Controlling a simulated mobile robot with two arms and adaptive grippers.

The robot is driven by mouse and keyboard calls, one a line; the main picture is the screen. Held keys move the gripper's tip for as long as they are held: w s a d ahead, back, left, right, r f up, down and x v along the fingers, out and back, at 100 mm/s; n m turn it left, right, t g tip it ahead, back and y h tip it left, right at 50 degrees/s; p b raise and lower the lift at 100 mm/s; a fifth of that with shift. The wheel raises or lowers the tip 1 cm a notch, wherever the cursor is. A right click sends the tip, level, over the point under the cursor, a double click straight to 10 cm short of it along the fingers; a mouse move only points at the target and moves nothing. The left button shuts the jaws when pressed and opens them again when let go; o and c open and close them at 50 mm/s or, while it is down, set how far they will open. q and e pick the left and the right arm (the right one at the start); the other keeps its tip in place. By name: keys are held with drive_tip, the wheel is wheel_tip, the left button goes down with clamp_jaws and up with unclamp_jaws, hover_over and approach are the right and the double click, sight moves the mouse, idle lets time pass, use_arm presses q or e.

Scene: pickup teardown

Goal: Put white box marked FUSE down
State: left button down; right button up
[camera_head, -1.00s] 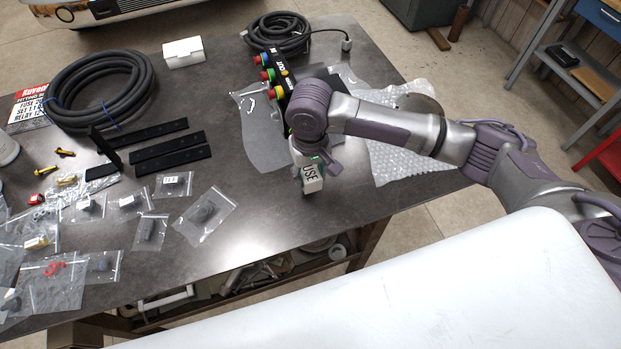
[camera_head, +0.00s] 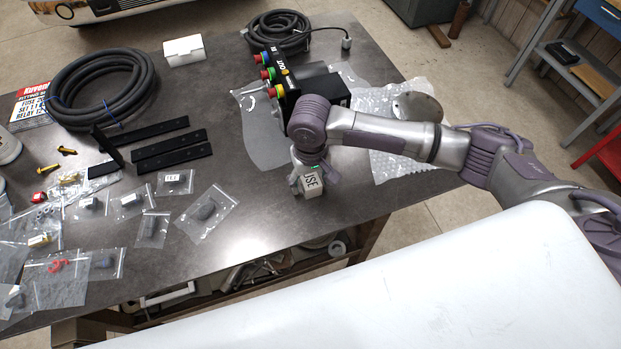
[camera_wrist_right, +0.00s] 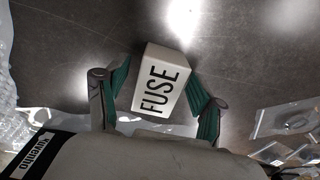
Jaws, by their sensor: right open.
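The white box marked FUSE (camera_head: 312,183) is on the dark metal table (camera_head: 270,217), near its front edge. In the right wrist view the box (camera_wrist_right: 162,82) lies between the two green-padded fingers, with its lettering facing the camera. My right gripper (camera_head: 308,182) is over the box. In the wrist view this gripper (camera_wrist_right: 158,98) is open, with a gap showing beside the box on the left; contact on the right side is hard to tell. My left gripper is not in view.
A black control box with coloured buttons (camera_head: 276,78) stands just behind my right gripper. Bubble wrap (camera_head: 385,165) lies to the right. Bagged parts (camera_head: 206,210), black bars (camera_head: 172,150) and a coiled hose (camera_head: 100,85) cover the left side. A white surface (camera_head: 420,285) fills the foreground.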

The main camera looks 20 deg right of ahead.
sight(310, 180)
wheel_tip(310, 180, up, 12)
drive_tip(key=b, duration=0.2)
drive_tip(key=shift+r, duration=0.15)
idle(0.5)
